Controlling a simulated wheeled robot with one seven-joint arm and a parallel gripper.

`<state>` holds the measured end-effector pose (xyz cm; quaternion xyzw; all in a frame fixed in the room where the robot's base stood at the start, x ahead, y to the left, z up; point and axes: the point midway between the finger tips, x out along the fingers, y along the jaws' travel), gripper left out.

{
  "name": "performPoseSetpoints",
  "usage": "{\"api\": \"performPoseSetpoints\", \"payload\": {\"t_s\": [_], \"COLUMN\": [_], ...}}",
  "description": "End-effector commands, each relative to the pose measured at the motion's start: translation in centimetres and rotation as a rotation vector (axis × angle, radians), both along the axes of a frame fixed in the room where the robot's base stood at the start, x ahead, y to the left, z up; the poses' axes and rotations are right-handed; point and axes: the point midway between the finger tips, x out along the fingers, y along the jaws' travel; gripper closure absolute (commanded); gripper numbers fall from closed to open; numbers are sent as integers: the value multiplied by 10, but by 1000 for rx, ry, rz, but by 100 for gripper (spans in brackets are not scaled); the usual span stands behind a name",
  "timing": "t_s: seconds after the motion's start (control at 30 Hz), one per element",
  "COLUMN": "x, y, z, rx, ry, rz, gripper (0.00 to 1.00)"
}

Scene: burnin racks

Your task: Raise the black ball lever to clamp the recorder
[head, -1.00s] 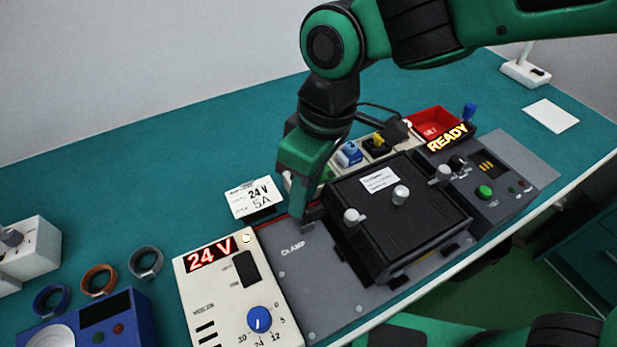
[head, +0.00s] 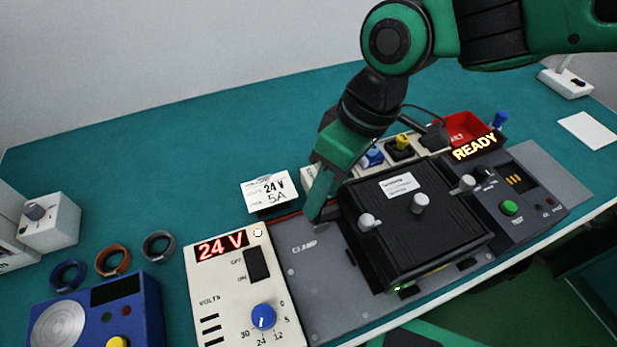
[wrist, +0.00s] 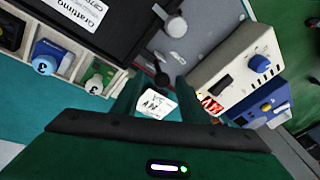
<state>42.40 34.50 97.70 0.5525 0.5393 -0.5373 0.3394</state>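The recorder (head: 432,235) is a black box with a white label and grey knobs, seated on the grey fixture plate marked CLAMP (head: 320,280). A small green light shows at its front lower edge. The recorder also fills the upper left of the wrist view (wrist: 120,50). The black ball lever (wrist: 162,80) shows in the wrist view at the plate's edge, near the gap between my fingertips; in the head view my gripper hides it. My gripper (head: 318,228) points down at the recorder's left rear corner. Its fingers (wrist: 160,98) look apart. Contact with the ball is unclear.
A cream 24 V supply (head: 225,290) stands left of the plate. A 24 V 5A card (head: 268,190) stands behind it. A test panel (head: 525,195) reading READY is at right. A tray of coloured connectors (head: 385,155) and a red bin (head: 465,127) are behind the recorder.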

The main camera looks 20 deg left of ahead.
Motion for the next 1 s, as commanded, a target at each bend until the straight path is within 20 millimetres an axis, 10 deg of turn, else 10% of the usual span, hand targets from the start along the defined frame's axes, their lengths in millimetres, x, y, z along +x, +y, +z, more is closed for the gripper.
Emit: {"api": "performPoseSetpoints", "payload": {"t_s": [1.0], "x": [18], "y": [-25], "z": [104], "rx": [1], "ry": [1], "rz": [0], "gripper": [60]}}
